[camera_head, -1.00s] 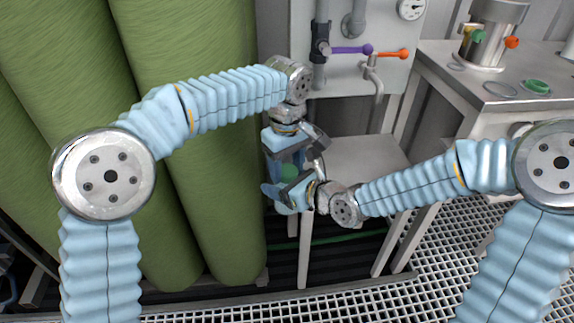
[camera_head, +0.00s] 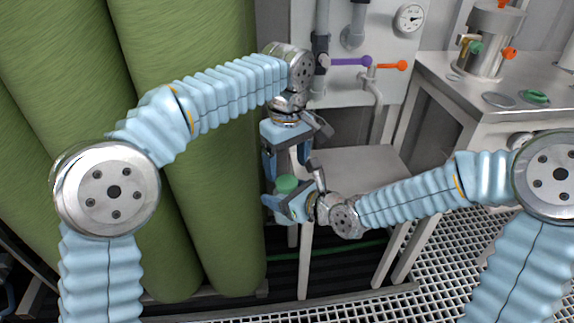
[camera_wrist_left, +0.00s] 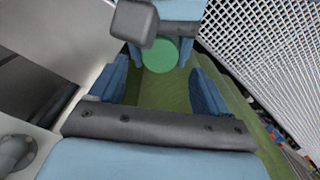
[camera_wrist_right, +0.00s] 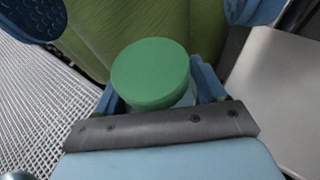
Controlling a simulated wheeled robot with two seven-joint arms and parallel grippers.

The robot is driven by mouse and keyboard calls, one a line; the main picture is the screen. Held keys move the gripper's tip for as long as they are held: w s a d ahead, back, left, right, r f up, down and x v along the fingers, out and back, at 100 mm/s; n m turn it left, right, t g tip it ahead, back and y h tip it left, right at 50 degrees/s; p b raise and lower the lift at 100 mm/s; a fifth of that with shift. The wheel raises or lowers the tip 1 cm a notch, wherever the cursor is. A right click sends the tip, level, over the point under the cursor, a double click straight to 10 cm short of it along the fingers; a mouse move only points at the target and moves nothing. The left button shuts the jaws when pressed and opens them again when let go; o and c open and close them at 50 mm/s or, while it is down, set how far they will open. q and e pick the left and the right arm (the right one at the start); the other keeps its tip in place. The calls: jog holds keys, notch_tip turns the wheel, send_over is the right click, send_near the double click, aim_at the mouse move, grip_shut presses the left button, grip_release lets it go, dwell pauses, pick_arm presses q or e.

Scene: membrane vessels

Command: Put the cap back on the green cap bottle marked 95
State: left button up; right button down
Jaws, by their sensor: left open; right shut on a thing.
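My right gripper (camera_head: 283,206) is shut on a bottle (camera_wrist_right: 188,99) with a green cap (camera_head: 287,184), in front of the green cylinders. In the right wrist view the round green cap (camera_wrist_right: 150,73) sits on top of the pale bottle, looking level. Most of the bottle is hidden by the gripper, and no number is readable. My left gripper (camera_head: 284,166) is open and empty, pointing down above the cap with a small gap between. In the left wrist view the cap (camera_wrist_left: 160,55) shows beyond the left gripper's spread fingers (camera_wrist_left: 158,85).
Large green cylinders (camera_head: 205,150) stand at the left and back. A panel with a purple-handled valve (camera_head: 350,61) and an orange-handled one (camera_head: 390,66) is behind. A low grey shelf (camera_head: 355,165) is close behind the grippers. The steel table (camera_head: 455,85) at right holds a steel vessel (camera_head: 490,45) and a green-topped disc (camera_head: 535,97).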

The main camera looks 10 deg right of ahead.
aim_at(287, 181)
pick_arm(q)
jog(key=shift+r+n, duration=1.7)
jog(key=shift+r, duration=0.05)
jog(key=shift+c, duration=0.2)
jog(key=shift+f, duration=4.05)
